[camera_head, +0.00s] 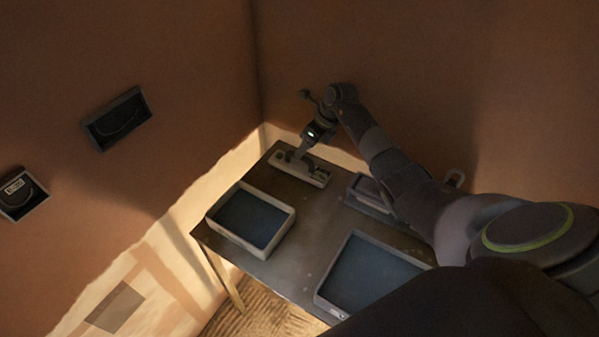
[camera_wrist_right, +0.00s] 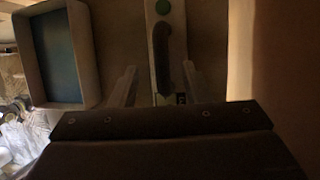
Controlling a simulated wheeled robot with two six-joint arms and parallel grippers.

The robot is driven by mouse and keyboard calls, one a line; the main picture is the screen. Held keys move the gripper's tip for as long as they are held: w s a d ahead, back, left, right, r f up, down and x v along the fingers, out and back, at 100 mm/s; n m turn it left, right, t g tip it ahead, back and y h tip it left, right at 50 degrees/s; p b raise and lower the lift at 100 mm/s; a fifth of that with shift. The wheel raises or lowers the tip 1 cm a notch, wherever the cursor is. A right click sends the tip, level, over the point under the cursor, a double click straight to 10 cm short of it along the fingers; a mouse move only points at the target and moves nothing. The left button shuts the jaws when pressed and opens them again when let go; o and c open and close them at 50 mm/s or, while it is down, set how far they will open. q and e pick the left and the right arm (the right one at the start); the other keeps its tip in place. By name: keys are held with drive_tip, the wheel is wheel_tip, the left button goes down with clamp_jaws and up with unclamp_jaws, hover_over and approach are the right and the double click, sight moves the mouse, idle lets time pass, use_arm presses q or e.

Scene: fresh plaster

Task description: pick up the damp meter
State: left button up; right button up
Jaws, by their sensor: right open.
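A long pale object with a dark curved handle (camera_head: 312,172) lies at the far end of the table; I take it for the damp meter, but cannot tell for certain. In the right wrist view its dark handle (camera_wrist_right: 168,62) runs lengthwise, with a green round spot at the top end. My right gripper (camera_head: 299,153) is over it in the head view. In the wrist view the right gripper (camera_wrist_right: 157,82) is open, one finger on each side of the pale object, with nothing gripped. Whether the fingers touch it cannot be told. My left gripper is not in view.
A pale-rimmed tray (camera_head: 209,222) with a blue inside stands at the table's left. Another blue tray (camera_head: 319,299) is at the near right. A grey holder (camera_head: 352,203) is partly behind my right arm. Walls stand close behind the table. Bare tabletop (camera_head: 312,232) lies between the trays.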

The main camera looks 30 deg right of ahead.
sight(299, 164)
drive_tip(key=shift+a+f, duration=0.15)
drive_tip(key=shift+f, duration=0.2)
drive_tip(key=b+x, duration=0.3)
drive_tip(key=x, duration=0.1)
drive_tip(key=shift+w+f, duration=0.1)
drive_tip(key=shift+f, duration=0.05)
drive_tip(key=shift+w+f+b, duration=0.1)
drive_tip(key=shift+f+b, duration=0.15)
drive_tip(key=shift+b, duration=0.15)
drive_tip(key=shift+r, duration=0.1)
clamp_jaws()
